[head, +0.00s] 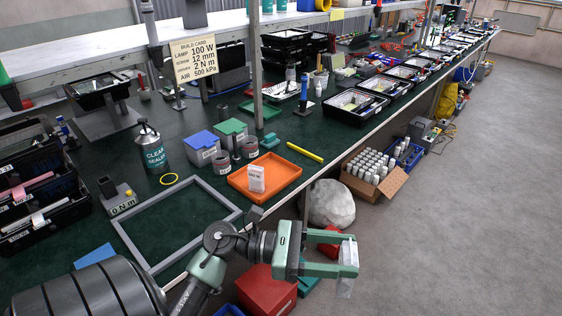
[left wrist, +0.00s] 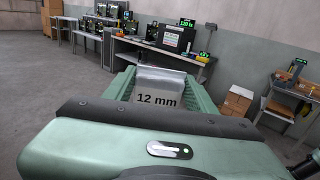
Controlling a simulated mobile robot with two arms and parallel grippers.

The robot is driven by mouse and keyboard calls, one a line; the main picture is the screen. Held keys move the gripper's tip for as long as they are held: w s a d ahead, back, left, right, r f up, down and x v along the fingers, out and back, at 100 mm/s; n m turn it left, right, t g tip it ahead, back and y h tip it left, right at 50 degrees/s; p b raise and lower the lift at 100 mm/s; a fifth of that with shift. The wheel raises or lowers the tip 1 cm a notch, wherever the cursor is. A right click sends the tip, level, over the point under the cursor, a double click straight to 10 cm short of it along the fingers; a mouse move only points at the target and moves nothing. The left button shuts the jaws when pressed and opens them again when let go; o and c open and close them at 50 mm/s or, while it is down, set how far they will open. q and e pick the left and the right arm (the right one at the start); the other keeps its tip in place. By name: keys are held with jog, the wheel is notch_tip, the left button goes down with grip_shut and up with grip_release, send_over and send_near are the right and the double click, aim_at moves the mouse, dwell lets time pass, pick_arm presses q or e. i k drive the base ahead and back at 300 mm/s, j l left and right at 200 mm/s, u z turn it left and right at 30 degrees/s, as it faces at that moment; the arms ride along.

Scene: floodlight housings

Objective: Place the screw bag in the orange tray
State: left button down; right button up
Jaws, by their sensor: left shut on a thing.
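The orange tray (head: 284,190) lies on the green bench top near its front edge. A small white packet (head: 257,178) with print stands in it. My left gripper (head: 338,254) is shut on a clear screw bag (head: 347,272), out past the bench edge, to the right of and nearer than the tray. In the left wrist view the held bag (left wrist: 160,88) carries a "12 mm" label between the green fingers. Its contents cannot be made out. My right gripper is not in view.
A grey frame (head: 228,196) lies flat left of the tray. Blue and green lidded boxes (head: 231,136), grey cups and a yellow bar (head: 305,152) are behind it. A red box (head: 265,290), white sack (head: 330,203) and carton (head: 391,186) stand below the bench edge.

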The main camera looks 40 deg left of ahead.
aim_at(269, 181)
jog(key=i+u, duration=0.1)
jog(key=i, duration=0.85)
jog(key=i+l+u, duration=0.1)
jog(key=i, duration=0.8)
jog(key=i+u, duration=0.3)
jog(key=u, duration=0.15)
jog(key=i+l+u, duration=0.2)
jog(key=u, duration=0.3)
jog(key=i+l+u, duration=0.25)
jog(key=u, duration=0.2)
jog(key=i+l+u, duration=0.2)
jog(key=l+u, duration=0.15)
jog(key=u, duration=0.15)
jog(key=i+l+u, duration=0.1)
jog(key=u, duration=0.3)
jog(key=i+l+u, duration=0.15)
jog(key=u, duration=0.25)
jog(key=i+l+u, duration=0.15)
jog(key=u, duration=0.25)
jog(key=i+l+u, duration=0.1)
jog(key=l+u, duration=0.15)
jog(key=u, duration=0.15)
jog(key=l+u, duration=0.25)
jog(key=u, duration=0.2)
